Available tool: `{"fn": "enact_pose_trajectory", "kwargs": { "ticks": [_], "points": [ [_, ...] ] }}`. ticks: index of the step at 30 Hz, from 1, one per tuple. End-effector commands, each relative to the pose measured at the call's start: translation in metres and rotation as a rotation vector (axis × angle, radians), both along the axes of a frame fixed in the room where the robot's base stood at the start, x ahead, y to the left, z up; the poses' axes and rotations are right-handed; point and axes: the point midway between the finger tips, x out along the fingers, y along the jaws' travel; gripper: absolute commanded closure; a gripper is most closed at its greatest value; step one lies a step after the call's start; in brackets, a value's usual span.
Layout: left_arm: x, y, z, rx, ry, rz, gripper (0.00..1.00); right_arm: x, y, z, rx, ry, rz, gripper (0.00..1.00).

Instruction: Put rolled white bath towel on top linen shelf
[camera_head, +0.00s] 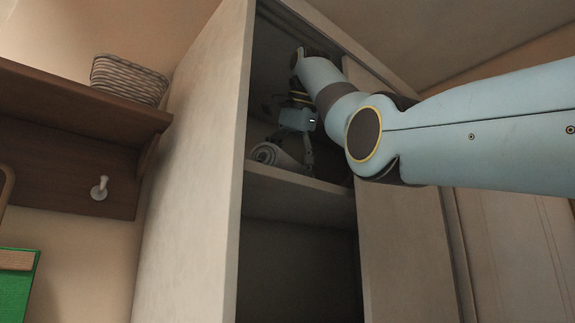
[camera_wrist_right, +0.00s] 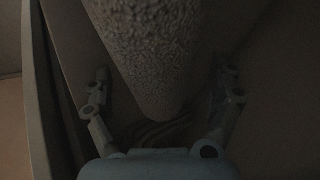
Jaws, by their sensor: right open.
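The rolled white bath towel (camera_head: 268,154) lies on the upper shelf board (camera_head: 290,187) inside the tall cabinet, with its spiral end facing out. My right gripper (camera_head: 295,150) is inside the cabinet just above and beside the towel, pointing down. In the right wrist view the towel (camera_wrist_right: 155,50) runs between the two spread fingers of the gripper (camera_wrist_right: 165,78), with gaps at both sides. The gripper is open and does not grip the towel. The arm hides the back and right part of the shelf. My left gripper is not in view.
The cabinet's left side panel (camera_head: 195,160) and front frame (camera_head: 400,235) stand close around my right arm. The compartment below the shelf (camera_head: 295,270) looks dark and empty. At left, a wall shelf (camera_head: 70,95) holds a wicker basket (camera_head: 128,80) above a white hook (camera_head: 99,188).

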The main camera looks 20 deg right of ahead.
Motion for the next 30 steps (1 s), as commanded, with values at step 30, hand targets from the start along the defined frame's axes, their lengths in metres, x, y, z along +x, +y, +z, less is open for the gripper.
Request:
{"fn": "enact_pose_trajectory", "kwargs": {
  "ticks": [30],
  "points": [
    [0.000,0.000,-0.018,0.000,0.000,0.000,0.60,-0.044,-0.001,0.064,0.000,0.000,0.000,0.09]
  ]
}}
